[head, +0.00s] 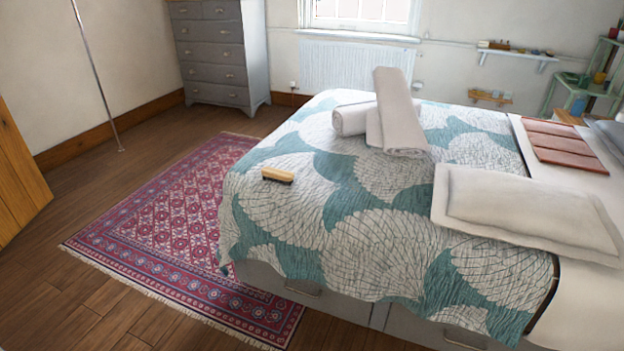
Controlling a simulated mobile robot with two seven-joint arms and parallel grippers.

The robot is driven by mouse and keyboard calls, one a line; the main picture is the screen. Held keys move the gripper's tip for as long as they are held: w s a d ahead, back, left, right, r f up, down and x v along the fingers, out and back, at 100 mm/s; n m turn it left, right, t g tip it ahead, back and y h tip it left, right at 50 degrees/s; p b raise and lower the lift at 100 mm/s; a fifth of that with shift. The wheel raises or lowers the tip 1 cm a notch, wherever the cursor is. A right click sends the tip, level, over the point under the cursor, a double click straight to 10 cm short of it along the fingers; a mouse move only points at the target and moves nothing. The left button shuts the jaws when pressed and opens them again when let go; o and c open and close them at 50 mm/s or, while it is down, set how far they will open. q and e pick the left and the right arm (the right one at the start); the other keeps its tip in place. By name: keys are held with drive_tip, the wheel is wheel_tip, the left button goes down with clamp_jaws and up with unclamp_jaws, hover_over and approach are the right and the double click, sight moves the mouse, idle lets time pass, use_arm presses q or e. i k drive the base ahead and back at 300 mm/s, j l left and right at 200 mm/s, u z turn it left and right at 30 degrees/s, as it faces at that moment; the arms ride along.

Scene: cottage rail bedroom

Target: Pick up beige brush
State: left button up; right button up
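The beige brush (277,175) lies on the bed near its left edge, on the teal and white patterned bedspread (385,245). It has a beige top and a dark underside that shows at its right end. Nothing covers it. Neither of my grippers shows in the head view.
Rolled white towels (395,115) lie on the bed behind and right of the brush. A white pillow (530,212) is at the right. A red patterned rug (180,235) covers the floor left of the bed. A grey chest of drawers (218,55) stands at the back wall.

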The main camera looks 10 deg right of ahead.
sight(274, 174)
drive_tip(key=j+z, duration=0.1)
drive_tip(key=z, duration=0.95)
drive_tip(key=i+j+z, duration=0.1)
drive_tip(key=j+z, duration=1.2)
drive_tip(key=j, duration=0.35)
drive_tip(key=k+j, duration=0.1)
drive_tip(key=j, duration=0.25)
drive_tip(key=j+z, duration=0.1)
drive_tip(key=j, duration=0.25)
drive_tip(key=k+j, duration=0.15)
drive_tip(key=j, duration=0.2)
drive_tip(key=k+j+z, duration=0.1)
drive_tip(key=j, duration=0.3)
drive_tip(key=k+j, duration=0.15)
drive_tip(key=j, duration=0.15)
drive_tip(key=i+j+z, duration=0.05)
